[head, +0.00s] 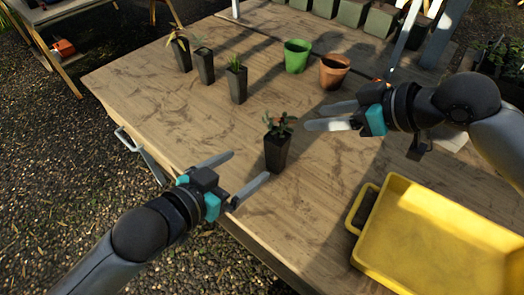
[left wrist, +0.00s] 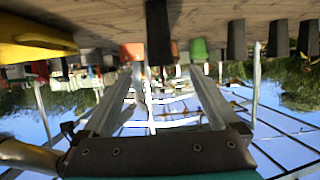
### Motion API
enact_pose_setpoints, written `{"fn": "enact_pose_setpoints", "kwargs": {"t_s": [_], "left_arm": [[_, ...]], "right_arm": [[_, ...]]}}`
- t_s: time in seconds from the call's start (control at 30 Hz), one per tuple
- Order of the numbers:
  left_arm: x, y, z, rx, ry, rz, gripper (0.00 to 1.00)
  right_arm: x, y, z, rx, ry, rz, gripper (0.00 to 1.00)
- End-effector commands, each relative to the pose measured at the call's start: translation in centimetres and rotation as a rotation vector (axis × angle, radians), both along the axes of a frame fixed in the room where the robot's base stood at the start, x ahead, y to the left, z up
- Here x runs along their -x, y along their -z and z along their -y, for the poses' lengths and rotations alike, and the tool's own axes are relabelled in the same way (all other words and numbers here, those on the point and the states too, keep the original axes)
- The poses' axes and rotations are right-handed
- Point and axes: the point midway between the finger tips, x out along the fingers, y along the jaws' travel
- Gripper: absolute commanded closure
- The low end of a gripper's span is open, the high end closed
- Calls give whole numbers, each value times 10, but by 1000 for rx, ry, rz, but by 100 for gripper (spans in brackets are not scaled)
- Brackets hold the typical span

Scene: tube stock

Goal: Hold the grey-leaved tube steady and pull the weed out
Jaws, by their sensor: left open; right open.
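A dark square tube (head: 277,154) stands upright near the middle of the table. Its leafy plant (head: 280,126) has green leaves and a small reddish-orange part; I cannot tell grey leaves or weed apart. My left gripper (head: 250,166) is open just left of this tube, apart from it. In the left wrist view, which is upside down, the tube (left wrist: 158,32) lies ahead between the fingers (left wrist: 165,75). My right gripper (head: 308,118) is open and empty, right of the plant, its fingertips near the leaves.
Three more planted tubes (head: 237,87) stand at the back left. A green pot (head: 297,57) and a terracotta pot (head: 333,73) stand behind.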

Motion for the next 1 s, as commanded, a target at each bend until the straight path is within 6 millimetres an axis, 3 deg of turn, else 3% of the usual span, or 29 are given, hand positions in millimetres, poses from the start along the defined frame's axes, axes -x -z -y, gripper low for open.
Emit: {"fn": "enact_pose_setpoints", "kwargs": {"t_s": [0.7, 1.0], "left_arm": [[-88, 42, 55, -1, 0, 0, 5], [-107, 52, 66, -1, 0, 0, 5]], "right_arm": [[0, 0, 0, 0, 0, 0, 50], [0, 0, 0, 0, 0, 0, 50]]}}
